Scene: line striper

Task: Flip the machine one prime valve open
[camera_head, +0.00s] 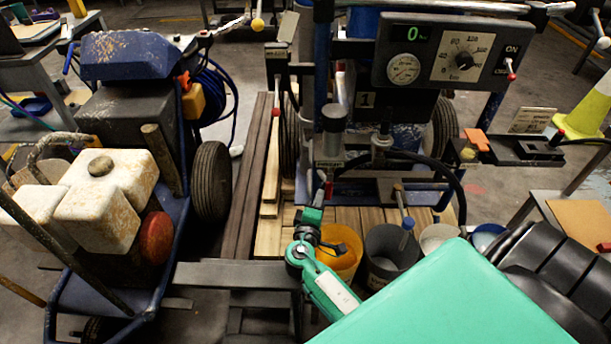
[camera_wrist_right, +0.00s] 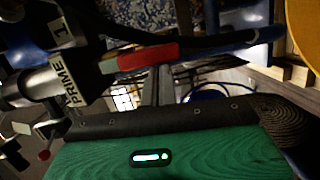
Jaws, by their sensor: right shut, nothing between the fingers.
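Machine one (camera_head: 400,110), marked with a "1", stands upper middle right in the head view. Its prime valve (camera_head: 330,145) is a grey cylinder with a small label. The valve's red lever (camera_head: 329,189) hangs below the label, just above my right gripper (camera_head: 314,214). In the right wrist view the "PRIME 1" label (camera_wrist_right: 65,80) is at left, and the red lever grip (camera_wrist_right: 150,57) extends right from the valve. My green right gripper fills the bottom of that view; it is shut and empty, close to the lever. I cannot tell whether they touch. My left gripper is not in view.
Below the machine stand an orange bucket (camera_head: 345,262) and a dark bucket (camera_head: 392,268). A black hose (camera_head: 440,165) arches beside the valve. Another blue machine with white tanks (camera_head: 100,215) stands at left. A yellow-green cone (camera_head: 588,112) stands at far right.

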